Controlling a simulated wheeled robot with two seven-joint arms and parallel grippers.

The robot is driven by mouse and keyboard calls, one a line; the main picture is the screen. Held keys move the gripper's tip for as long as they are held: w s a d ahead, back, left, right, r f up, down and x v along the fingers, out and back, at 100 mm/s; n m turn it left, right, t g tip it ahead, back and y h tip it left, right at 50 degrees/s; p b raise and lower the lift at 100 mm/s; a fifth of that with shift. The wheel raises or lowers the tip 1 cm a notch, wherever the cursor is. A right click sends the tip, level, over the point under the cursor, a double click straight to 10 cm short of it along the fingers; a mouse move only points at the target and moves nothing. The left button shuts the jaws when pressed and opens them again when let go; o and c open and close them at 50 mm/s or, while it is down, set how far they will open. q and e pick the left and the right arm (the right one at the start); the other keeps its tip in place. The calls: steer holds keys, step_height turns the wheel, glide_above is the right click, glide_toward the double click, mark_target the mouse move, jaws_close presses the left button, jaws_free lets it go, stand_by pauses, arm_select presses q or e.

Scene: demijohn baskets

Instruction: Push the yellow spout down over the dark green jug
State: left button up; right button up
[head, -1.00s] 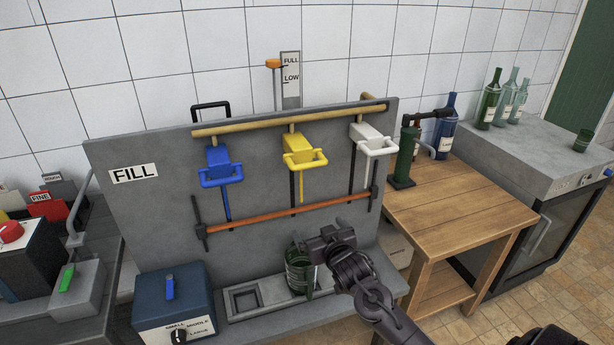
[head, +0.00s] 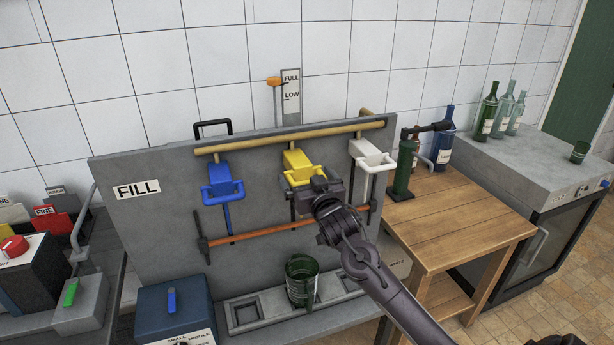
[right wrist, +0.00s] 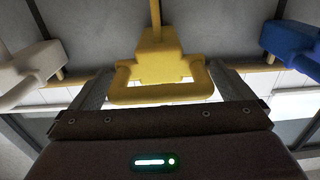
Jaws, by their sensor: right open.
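The yellow spout (head: 296,163) hangs on the grey panel between the blue and white ones, with its looped handle towards me. The dark green jug (head: 301,288) stands upright on the ledge below it, apart from the spout. My right gripper (head: 318,188) is at the spout's handle and hides part of it. In the right wrist view the yellow spout (right wrist: 158,55) is straight ahead, and the open fingers of the right gripper (right wrist: 160,92) lie either side of its handle loop. Contact cannot be told.
A blue spout (head: 221,174) and a white spout (head: 366,153) flank the yellow one. An orange-brown bar (head: 265,230) crosses the panel below them. A blue box (head: 172,308) stands left of the jug. A wooden table (head: 450,215) is at the right.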

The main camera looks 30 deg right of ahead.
steer(key=c, duration=1.1)
step_height(320, 180, down, 23)
steer(key=b, duration=1.1)
steer(key=shift+r, duration=0.2)
steer(key=o, duration=1)
steer(key=shift+f, duration=0.1)
steer(key=shift+o, duration=0.5)
steer(key=v, duration=0.7)
steer(key=shift+s+b, duration=0.4)
steer(key=shift+b, duration=0.05)
